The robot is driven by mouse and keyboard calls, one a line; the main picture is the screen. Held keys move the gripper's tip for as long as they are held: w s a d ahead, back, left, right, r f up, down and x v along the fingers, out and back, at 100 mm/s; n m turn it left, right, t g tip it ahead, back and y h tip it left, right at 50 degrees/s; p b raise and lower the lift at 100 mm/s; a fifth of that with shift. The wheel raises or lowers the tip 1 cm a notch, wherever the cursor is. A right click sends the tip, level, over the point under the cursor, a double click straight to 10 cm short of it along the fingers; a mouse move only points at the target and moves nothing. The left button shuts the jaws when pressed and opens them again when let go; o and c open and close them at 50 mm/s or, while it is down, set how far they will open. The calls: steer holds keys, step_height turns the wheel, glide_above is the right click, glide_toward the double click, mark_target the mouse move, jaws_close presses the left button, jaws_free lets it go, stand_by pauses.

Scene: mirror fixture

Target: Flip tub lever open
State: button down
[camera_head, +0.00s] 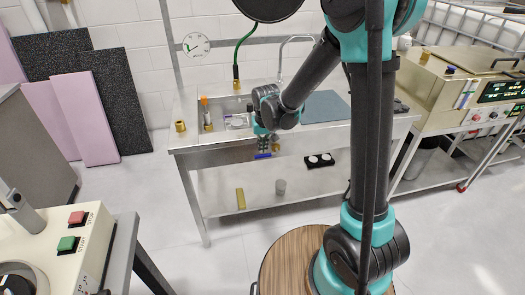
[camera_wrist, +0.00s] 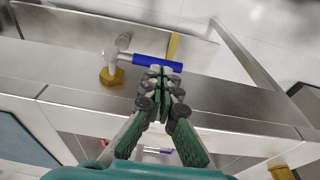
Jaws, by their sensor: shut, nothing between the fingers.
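The tub lever has a blue handle (camera_wrist: 143,61) on a grey stem, beside a brass hex fitting (camera_wrist: 112,76) at the steel tub's front. The blue handle also shows in the head view (camera_head: 263,156), just below my gripper (camera_head: 266,142). In the wrist view my gripper (camera_wrist: 161,75) is shut, with nothing between its fingers. Its fingertips are at the right half of the handle and overlap its lower edge; I cannot tell whether they touch it. The steel tub (camera_head: 190,140) is partly hidden behind my arm.
The lower shelf (camera_head: 225,205) holds a yellow block (camera_head: 240,198) and a grey cylinder (camera_head: 281,187). A black tray with white discs (camera_head: 319,160) lies to the right. A tap (camera_head: 296,40) rises behind the tub. Floor in front of the bench is clear at left.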

steer(key=shift+w+f, duration=0.2)
steer(key=shift+f, duration=0.8)
